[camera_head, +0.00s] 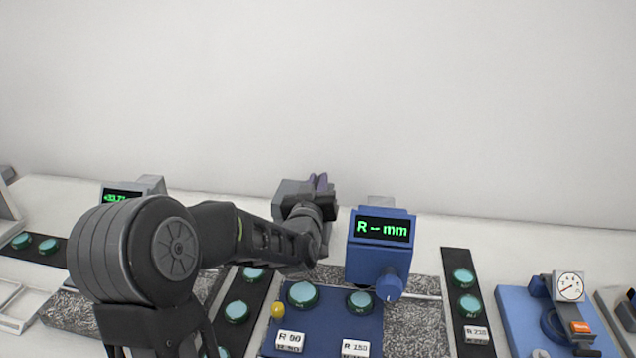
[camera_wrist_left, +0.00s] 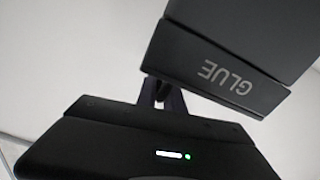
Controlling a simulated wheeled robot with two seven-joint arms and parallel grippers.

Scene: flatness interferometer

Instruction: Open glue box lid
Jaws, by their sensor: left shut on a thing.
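The dark grey glue box (camera_wrist_left: 235,35) fills the upper right of the left wrist view. Its lid (camera_wrist_left: 210,75) is the band marked GLUE, upside down there and set off by a seam from the larger part. My left gripper (camera_wrist_left: 160,95) is shut at the lower left corner of that band, on the lid; its own housing hides part of the grip. In the head view my left gripper (camera_head: 318,183) is at the back of the bench near the wall, beside the blue readout. I cannot make out the box clearly there. My right gripper is out of view.
A blue readout (camera_head: 381,245) showing "R-mm" stands just right of my left gripper. A blue tray (camera_head: 325,320) with teal discs and labels lies in front. Dark strips hold more teal discs (camera_head: 463,276). A dial gauge (camera_head: 570,288) stands at right. The wall behind is bare.

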